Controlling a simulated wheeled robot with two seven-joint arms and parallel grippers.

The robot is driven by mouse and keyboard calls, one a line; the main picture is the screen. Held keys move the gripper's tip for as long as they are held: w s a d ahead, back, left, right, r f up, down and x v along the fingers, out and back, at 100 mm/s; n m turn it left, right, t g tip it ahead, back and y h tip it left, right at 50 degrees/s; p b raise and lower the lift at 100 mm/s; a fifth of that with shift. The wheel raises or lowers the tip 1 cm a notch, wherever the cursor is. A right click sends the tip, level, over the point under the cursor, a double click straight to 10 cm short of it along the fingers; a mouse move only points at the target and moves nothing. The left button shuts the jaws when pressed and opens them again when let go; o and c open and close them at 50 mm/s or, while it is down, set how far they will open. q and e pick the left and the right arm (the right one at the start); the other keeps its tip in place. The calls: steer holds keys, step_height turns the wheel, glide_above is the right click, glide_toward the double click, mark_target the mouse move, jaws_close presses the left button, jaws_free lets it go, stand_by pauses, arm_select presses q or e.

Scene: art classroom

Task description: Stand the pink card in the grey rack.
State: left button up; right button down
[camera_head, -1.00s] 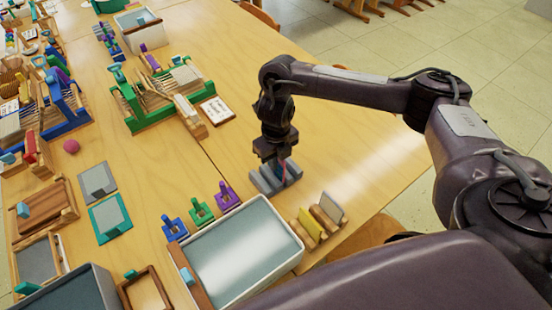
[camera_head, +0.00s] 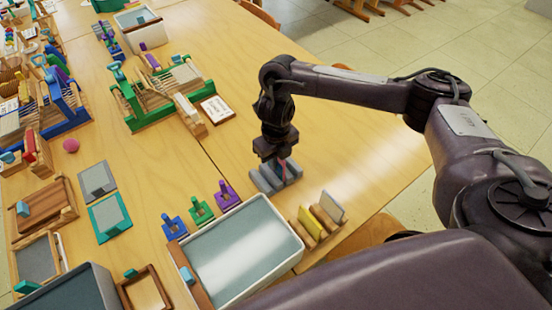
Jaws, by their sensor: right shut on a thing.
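The grey rack (camera_head: 265,184) stands on the table in the middle of the head view, below my right gripper. My right gripper (camera_head: 279,160) points down and is shut on the pink card (camera_head: 283,171). Only a thin strip of the card shows, between the fingers and the rack. The card is upright, with its lower part at the rack's slots; I cannot tell whether it rests on the bottom. My left gripper is not in view.
A wooden rack (camera_head: 318,226) with a yellow card and a grey card stands nearer, to the right. A white-rimmed tray (camera_head: 270,272) is in front. Blue, green and purple (camera_head: 225,196) holders stand left of the grey rack. The table behind it is clear.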

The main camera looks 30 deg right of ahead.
steer(key=shift+f+b, duration=0.45)
steer(key=shift+f, duration=0.2)
stand_by(0.3)
steer(key=c, duration=1.5)
jaws_free()
step_height(320, 180, up, 8)
steer(key=p, duration=0.2)
steer(key=shift+f+p, duration=0.1)
steer(key=shift+p, duration=0.2)
